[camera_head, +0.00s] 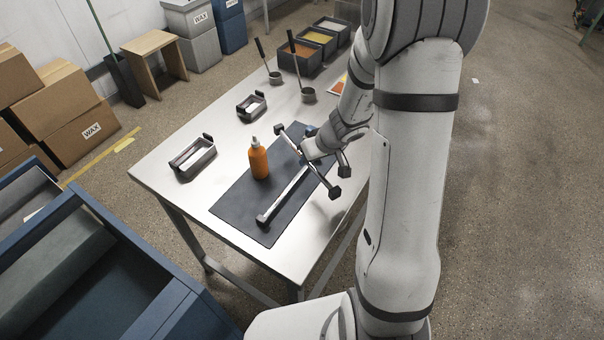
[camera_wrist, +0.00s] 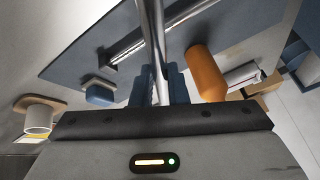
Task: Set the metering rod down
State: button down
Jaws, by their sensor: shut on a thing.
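My gripper (camera_head: 303,149) is over the far part of the dark mat (camera_head: 230,205). In the wrist view its blue fingers (camera_wrist: 158,88) are shut on a shiny metal rod (camera_wrist: 154,40). In the head view the held metering rod (camera_head: 322,178) crosses the gripper, with dark end blocks. A second rod (camera_head: 285,198) with a dark end block lies along the mat, and it also shows in the wrist view (camera_wrist: 150,40). The held rod appears above the mat, but its exact gap is unclear. My arm hides part of both rods.
An orange bottle (camera_head: 259,162) stands upright on the mat, left of the rods. Two dark holders (camera_head: 192,160) (camera_head: 251,106) sit on the metal table (camera_head: 160,175). Two long-handled ladles (camera_head: 275,77) (camera_head: 308,95) and several colour bins (camera_head: 299,58) stand farther back. The mat's front left is clear.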

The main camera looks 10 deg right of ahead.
notch_tip(320, 180, down, 7)
jog(key=shift+a+r+b, duration=0.1)
jog(key=shift+b, duration=0.45)
jog(key=shift+s, duration=0.1)
jog(key=shift+f+b, duration=0.45)
jog(key=shift+b, duration=0.35)
jog(key=c, duration=1.4)
grip_release()
jog(key=shift+c, duration=0.2)
jog(key=shift+r, duration=0.1)
